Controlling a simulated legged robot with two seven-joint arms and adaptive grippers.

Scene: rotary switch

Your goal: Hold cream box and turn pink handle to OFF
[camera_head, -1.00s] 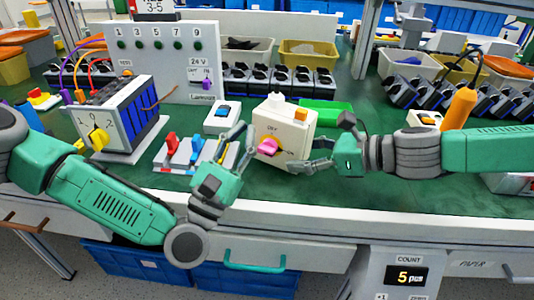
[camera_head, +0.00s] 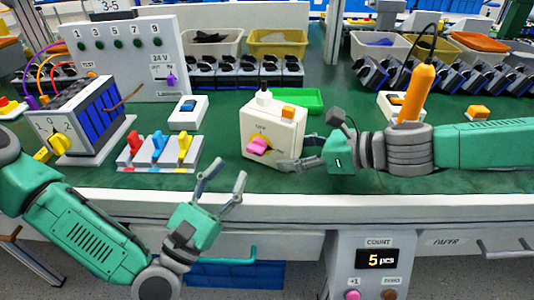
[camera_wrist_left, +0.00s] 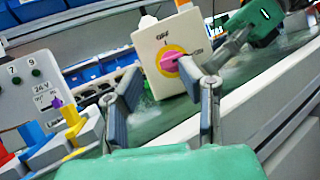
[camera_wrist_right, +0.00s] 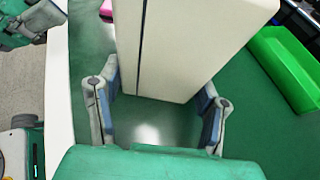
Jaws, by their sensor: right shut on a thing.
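The cream box (camera_head: 287,138) stands upright on the green bench. Its front has a yellow dial with a pink handle (camera_head: 259,146), OFF marked above and ON to the right. The handle lies roughly sideways, not up toward OFF; it also shows in the left wrist view (camera_wrist_left: 171,63). My right gripper (camera_head: 299,161) is shut on the box's lower right side; the right wrist view shows the box (camera_wrist_right: 190,45) between its fingers. My left gripper (camera_head: 228,168) is open and empty, in front of and left of the box, apart from the handle.
Left of the box is a base with red, blue and yellow levers (camera_head: 158,151). A battery-like box with a yellow knob (camera_head: 85,115) stands far left. The bench's front edge (camera_head: 200,199) runs below.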

